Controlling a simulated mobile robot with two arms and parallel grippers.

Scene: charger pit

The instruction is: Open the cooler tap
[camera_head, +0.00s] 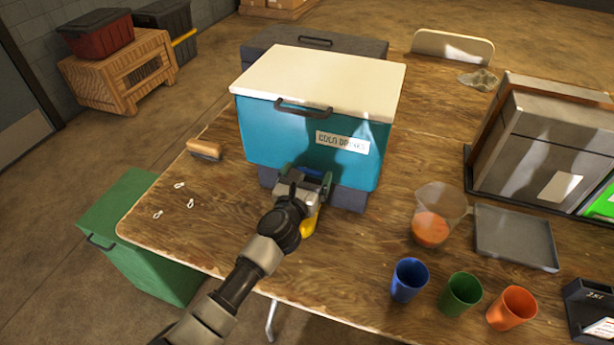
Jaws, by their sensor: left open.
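A teal cooler (275,141) with a white lid (325,82) and a "cold drinks" label stands on dark supports on the wooden table. My left gripper (307,184) is open at the lower front of the cooler, with its arm coming in from below. A yellow part (309,222) shows just under and beside the gripper; it may belong to the tap. The tap itself is mostly hidden behind the gripper, so I cannot tell whether the fingers touch it. My right gripper is not in view.
Blue (409,280), green (460,294) and orange (511,308) cups stand at the front right. A jug (437,214) with orange liquid and a grey tray (515,236) are behind them. A brush (204,149) lies left of the cooler. The table's left front is mostly clear.

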